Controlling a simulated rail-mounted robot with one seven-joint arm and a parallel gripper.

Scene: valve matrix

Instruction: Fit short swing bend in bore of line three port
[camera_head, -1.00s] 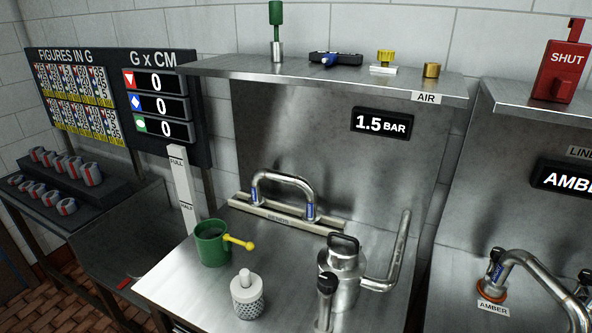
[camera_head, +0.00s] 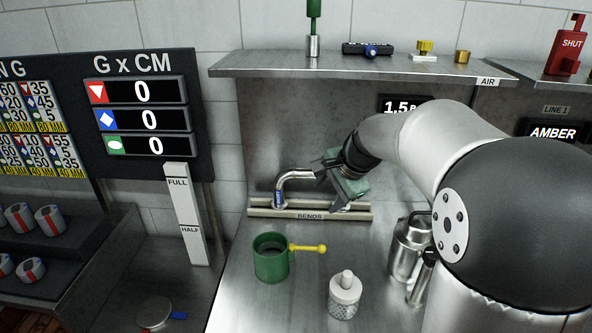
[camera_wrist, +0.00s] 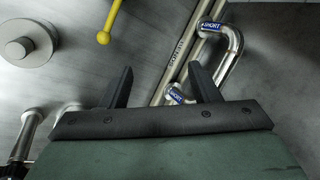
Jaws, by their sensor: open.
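The short swing bend (camera_head: 296,176), a shiny steel U-shaped tube with blue bands, stands on the rack marked BENDS (camera_head: 262,211). In the wrist view the bend (camera_wrist: 229,53) shows two blue SHORT labels, one on each end. My gripper (camera_head: 343,182) is at the right end of the bend and hides part of it. In the wrist view its jaws (camera_wrist: 162,85) are open, with the nearer labelled end showing between them, close to the right finger. Contact cannot be told. The line three port is not in view.
A green mug (camera_head: 270,262) with a yellow-tipped handle and a white-capped jar (camera_head: 345,296) stand in front of the rack. A steel can (camera_head: 405,247) stands at right, partly behind my arm. A shelf (camera_head: 360,67) overhangs the bench at the back.

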